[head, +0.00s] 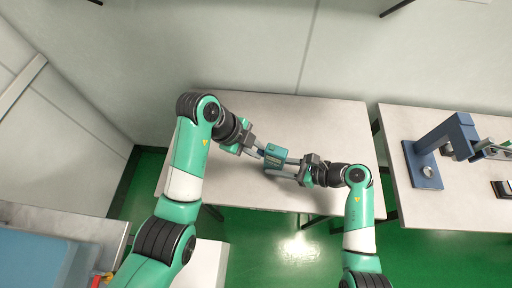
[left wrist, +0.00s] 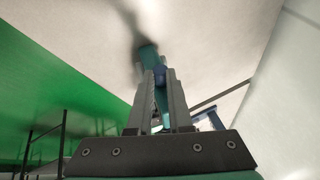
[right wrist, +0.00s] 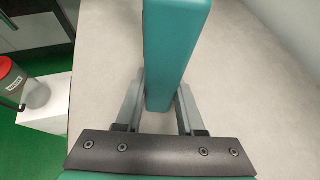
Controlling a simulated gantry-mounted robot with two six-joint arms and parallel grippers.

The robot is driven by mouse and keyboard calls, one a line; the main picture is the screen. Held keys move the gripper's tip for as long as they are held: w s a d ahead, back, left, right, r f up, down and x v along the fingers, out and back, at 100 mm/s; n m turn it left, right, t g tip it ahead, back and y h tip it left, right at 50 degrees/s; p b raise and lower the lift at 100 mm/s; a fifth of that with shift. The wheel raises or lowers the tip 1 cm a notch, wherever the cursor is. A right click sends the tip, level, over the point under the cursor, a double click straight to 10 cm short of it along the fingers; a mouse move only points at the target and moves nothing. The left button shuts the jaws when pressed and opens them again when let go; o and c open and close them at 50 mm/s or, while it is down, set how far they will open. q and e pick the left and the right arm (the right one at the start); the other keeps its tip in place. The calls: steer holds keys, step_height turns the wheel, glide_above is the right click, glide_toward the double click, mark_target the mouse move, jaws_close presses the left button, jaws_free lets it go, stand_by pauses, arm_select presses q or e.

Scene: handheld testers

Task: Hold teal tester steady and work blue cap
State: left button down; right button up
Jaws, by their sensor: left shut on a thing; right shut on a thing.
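The teal tester (head: 275,154) is held just above the pale table, between my two grippers. My right gripper (head: 290,164) is shut on its body. In the right wrist view the teal tester (right wrist: 176,50) stands large between the two fingers. My left gripper (head: 260,152) comes to the tester's other end. In the left wrist view its fingers close on the small blue cap (left wrist: 158,71), with the teal tester (left wrist: 148,54) just beyond. The fingers hide most of the cap, and I cannot tell how far it sits on the tester.
The table (head: 240,110) is otherwise clear around the tester. A second table (head: 430,205) on the right carries a blue press-like stand (head: 425,168). In the right wrist view a grey container with a red lid (right wrist: 8,68) stands at the left.

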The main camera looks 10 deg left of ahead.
arm_select(q)
steer(key=shift+w+a, duration=0.1)
arm_select(e)
steer(key=shift+s, duration=0.1)
arm_select(q)
steer(key=shift+w+a, duration=0.25)
steer(key=shift+a, duration=0.55)
steer(key=shift+w+a, duration=0.2)
steer(key=shift+a, duration=0.55)
steer(key=shift+w+a, duration=0.25)
steer(key=shift+a, duration=0.55)
arm_select(e)
steer(key=o, duration=1.1)
steer(key=shift+c, duration=0.2)
steer(key=v, duration=1.2)
steer(key=shift+d, duration=0.1)
